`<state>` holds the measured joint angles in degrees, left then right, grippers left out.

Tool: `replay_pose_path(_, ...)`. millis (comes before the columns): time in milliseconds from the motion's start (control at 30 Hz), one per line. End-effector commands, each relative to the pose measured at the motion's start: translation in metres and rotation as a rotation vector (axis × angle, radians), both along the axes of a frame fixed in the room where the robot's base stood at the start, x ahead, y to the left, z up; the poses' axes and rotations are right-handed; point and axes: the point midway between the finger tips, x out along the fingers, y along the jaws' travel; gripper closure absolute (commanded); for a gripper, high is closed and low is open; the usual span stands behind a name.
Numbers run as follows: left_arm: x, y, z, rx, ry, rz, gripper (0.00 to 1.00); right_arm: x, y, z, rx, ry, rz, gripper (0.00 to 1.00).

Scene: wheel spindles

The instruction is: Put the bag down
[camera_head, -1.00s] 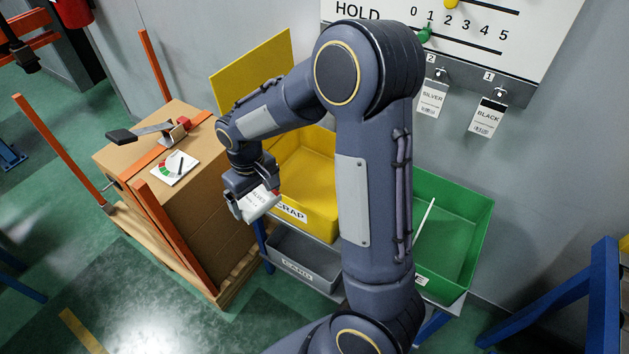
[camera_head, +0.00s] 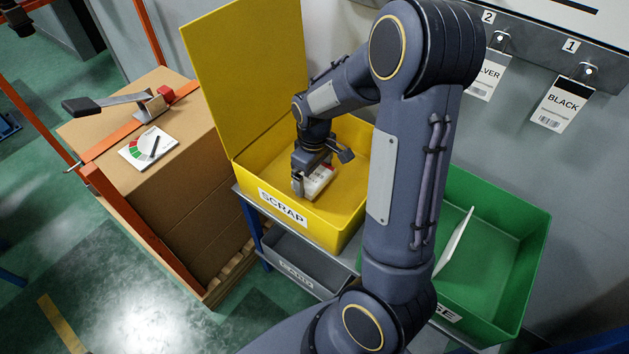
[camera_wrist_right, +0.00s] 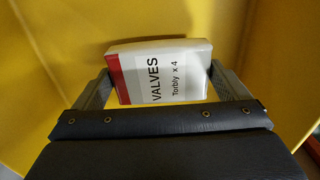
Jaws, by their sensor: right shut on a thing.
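The bag (camera_wrist_right: 165,72) is small and white with a red edge and a label reading "VALVES Torbly x 4". My right gripper (camera_head: 313,182) is shut on it, with one finger at each side in the right wrist view. In the head view the bag (camera_head: 320,181) is inside the outline of the yellow SCRAP bin (camera_head: 348,232). Yellow surfaces surround the bag in the wrist view. I cannot tell whether it touches the bin floor. My left gripper is not in view.
A green bin (camera_head: 508,290) with a thin white item (camera_head: 455,243) stands right of my arm. A grey bin (camera_head: 300,276) is below the yellow one. A strapped carton (camera_head: 180,185) stands left, with orange posts. Tags hang on the wall (camera_head: 562,104).

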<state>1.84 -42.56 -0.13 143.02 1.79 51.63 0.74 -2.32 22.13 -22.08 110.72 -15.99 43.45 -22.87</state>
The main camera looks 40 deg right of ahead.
Motion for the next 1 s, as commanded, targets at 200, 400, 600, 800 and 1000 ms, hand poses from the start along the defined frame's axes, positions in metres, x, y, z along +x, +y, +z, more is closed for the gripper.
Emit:
replay_pose_path(200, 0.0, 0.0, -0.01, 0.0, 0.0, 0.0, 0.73, -0.001, 0.0, -0.031, 0.0, 0.003, -0.002, 0.31)
replay_pose_path(400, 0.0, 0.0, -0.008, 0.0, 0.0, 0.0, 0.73, 0.0, 0.0, -0.031, 0.0, -0.001, -0.001, 0.31)
replay_pose_path(600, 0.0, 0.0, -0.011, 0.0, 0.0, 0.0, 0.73, 0.0, 0.0, -0.034, 0.0, 0.0, -0.001, 0.01)
replay_pose_path(800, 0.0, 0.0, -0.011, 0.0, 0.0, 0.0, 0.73, 0.0, 0.0, -0.033, 0.0, 0.0, -0.001, 0.0)
replay_pose_path(1000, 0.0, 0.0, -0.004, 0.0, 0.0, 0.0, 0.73, 0.001, 0.0, -0.018, 0.0, -0.003, -0.001, 0.0)
